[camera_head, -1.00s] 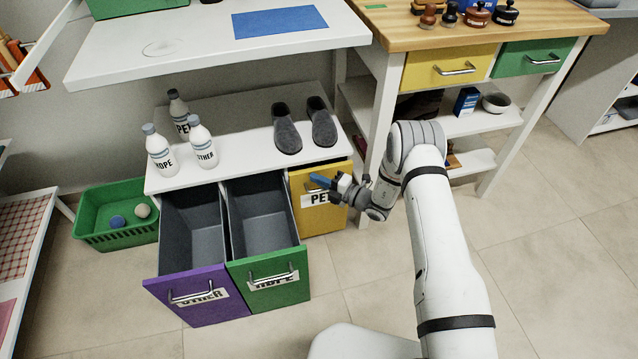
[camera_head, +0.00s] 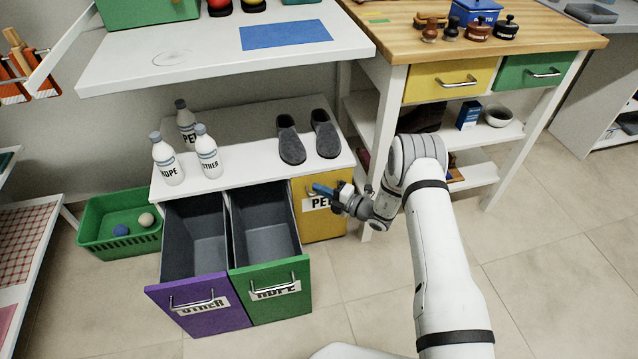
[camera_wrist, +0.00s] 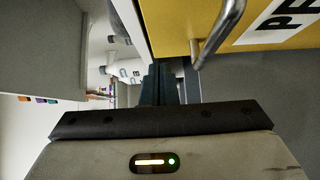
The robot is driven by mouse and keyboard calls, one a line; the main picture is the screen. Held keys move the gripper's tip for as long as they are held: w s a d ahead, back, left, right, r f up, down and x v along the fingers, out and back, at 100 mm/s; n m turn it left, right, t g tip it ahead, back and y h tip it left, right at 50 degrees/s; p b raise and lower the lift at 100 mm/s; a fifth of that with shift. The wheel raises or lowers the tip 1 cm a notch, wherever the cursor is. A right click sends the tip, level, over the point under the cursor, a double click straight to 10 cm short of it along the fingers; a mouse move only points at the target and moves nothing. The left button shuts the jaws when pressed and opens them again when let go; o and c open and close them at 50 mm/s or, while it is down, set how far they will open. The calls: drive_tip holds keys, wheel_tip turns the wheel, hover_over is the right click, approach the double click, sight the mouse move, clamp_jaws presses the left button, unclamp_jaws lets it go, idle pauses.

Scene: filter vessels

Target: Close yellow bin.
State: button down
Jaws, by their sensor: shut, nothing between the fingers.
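The yellow bin (camera_head: 322,225) is the right one of three bins in the white cabinet. Its front carries a PET label and a metal handle and looks flush with the cabinet. My gripper (camera_head: 322,190) is shut and empty, in front of the yellow bin's upper part, close to the label and handle. In the wrist view the yellow front (camera_wrist: 235,20) and its handle (camera_wrist: 215,40) fill the upper right, and the shut fingers (camera_wrist: 170,82) are to the left of the handle. Whether the fingers touch the bin cannot be told.
The purple bin (camera_head: 205,315) and green bin (camera_head: 275,297) stand pulled out and empty, left of the yellow one. Several bottles and dark slippers (camera_head: 290,145) sit on the cabinet top (camera_head: 240,160). A green basket (camera_head: 95,230) is at left. Floor at right is clear.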

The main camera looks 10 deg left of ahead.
drive_tip(key=p+v, duration=0.1)
drive_tip(key=v, duration=0.9)
drive_tip(key=shift+s+d+p, duration=0.2)
drive_tip(key=shift+s+p, duration=0.2)
drive_tip(key=shift+s, duration=0.1)
